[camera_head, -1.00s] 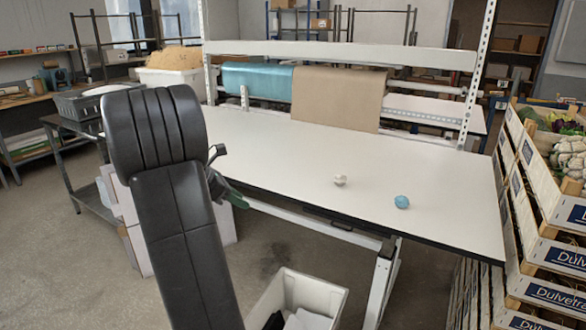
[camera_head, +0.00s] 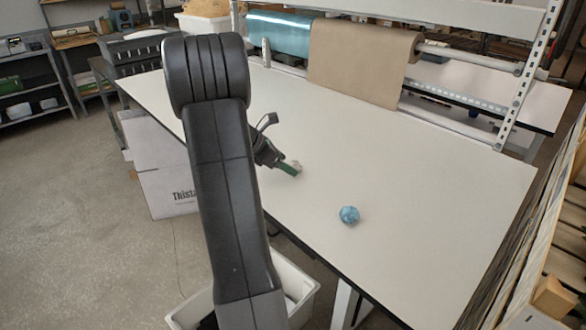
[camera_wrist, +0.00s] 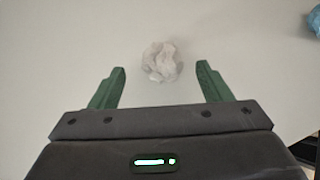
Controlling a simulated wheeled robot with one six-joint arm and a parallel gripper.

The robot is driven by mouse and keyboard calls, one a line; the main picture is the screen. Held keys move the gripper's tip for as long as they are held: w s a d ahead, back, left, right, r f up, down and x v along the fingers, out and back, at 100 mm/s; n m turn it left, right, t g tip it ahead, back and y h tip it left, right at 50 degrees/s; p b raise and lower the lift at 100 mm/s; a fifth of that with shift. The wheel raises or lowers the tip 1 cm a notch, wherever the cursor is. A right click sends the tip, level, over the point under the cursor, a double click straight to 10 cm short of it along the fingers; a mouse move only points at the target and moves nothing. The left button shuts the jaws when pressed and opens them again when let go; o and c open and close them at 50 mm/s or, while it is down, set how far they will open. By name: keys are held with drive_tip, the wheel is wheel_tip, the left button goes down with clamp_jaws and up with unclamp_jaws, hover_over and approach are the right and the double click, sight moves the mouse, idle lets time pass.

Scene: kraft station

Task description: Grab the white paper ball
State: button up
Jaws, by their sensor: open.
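The white paper ball (camera_wrist: 161,62) is a crumpled wad on the white table. In the wrist view it lies ahead of my gripper (camera_wrist: 161,82), centred between the two green fingers and close to the level of their tips. My gripper is open, and nothing is held in it. In the head view the white paper ball (camera_head: 296,166) shows just beyond my gripper (camera_head: 288,168), partly hidden by a green finger. I cannot tell from this view whether they touch.
A blue paper ball (camera_head: 349,215) lies on the white table (camera_head: 440,190), to the right of the white one. Brown and blue paper rolls (camera_head: 362,62) hang at the back. A white bin (camera_head: 296,283) stands below the front edge. The table's right part is clear.

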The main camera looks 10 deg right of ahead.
sight(289, 163)
drive_tip(key=x, duration=0.3)
drive_tip(key=shift+s+d+r, duration=0.1)
drive_tip(key=shift+d+r, duration=0.05)
drive_tip(key=shift+d, duration=0.2)
drive_tip(key=shift+d+f, duration=0.15)
drive_tip(key=shift+f, duration=0.2)
drive_tip(key=c, duration=1)
drive_tip(key=shift+c, duration=0.2)
